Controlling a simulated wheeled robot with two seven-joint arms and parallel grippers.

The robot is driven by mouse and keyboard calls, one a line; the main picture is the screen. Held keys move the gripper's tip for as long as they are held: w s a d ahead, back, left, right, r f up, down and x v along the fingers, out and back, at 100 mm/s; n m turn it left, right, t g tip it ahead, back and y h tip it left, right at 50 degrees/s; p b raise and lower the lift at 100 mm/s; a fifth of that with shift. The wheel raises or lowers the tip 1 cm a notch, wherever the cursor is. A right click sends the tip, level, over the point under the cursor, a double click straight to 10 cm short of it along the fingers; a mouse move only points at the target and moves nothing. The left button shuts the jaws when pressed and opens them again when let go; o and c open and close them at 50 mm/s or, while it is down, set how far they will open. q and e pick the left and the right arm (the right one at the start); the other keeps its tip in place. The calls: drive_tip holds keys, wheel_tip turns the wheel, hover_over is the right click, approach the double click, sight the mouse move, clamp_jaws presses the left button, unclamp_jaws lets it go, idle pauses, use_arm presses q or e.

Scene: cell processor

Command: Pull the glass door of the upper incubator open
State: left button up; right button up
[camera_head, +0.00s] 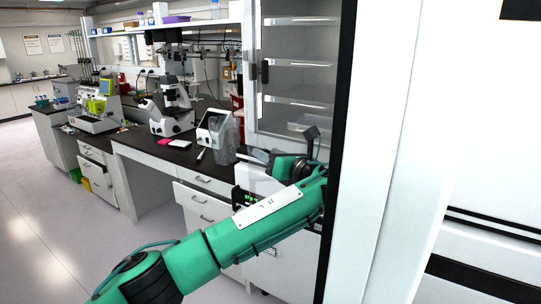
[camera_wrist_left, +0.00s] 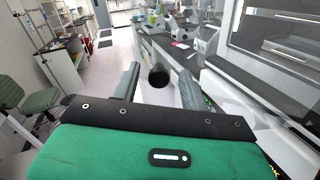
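The upper incubator's glass door (camera_head: 299,50) appears closed in front of several metal shelves; I see no gap at its edge. A small dark latch (camera_head: 264,71) sits at its left side. My left arm reaches in from the lower left, with my left gripper (camera_head: 257,153) low in front of the glass, pointing left. In the left wrist view, my left gripper (camera_wrist_left: 160,86) has its fingers apart. A black round-ended piece (camera_wrist_left: 158,75) shows between them; I cannot tell what it is or whether they touch it. The glass also shows there (camera_wrist_left: 282,42). My right gripper is out of view.
A tall white panel (camera_head: 390,150) with a black edge stands close on the right. A green-lit display (camera_head: 246,199) is partly behind my arm. The bench (camera_head: 150,150) holds a microscope (camera_head: 172,105) and other devices. Open floor (camera_head: 60,240) lies at left.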

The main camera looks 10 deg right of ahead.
sight(267, 71)
use_arm(q)
drive_tip(key=shift+r, duration=0.2)
wheel_tip(267, 71, up, 18)
drive_tip(key=b, duration=0.5)
drive_tip(key=shift+r+b, duration=0.35)
drive_tip(key=shift+r, duration=0.4)
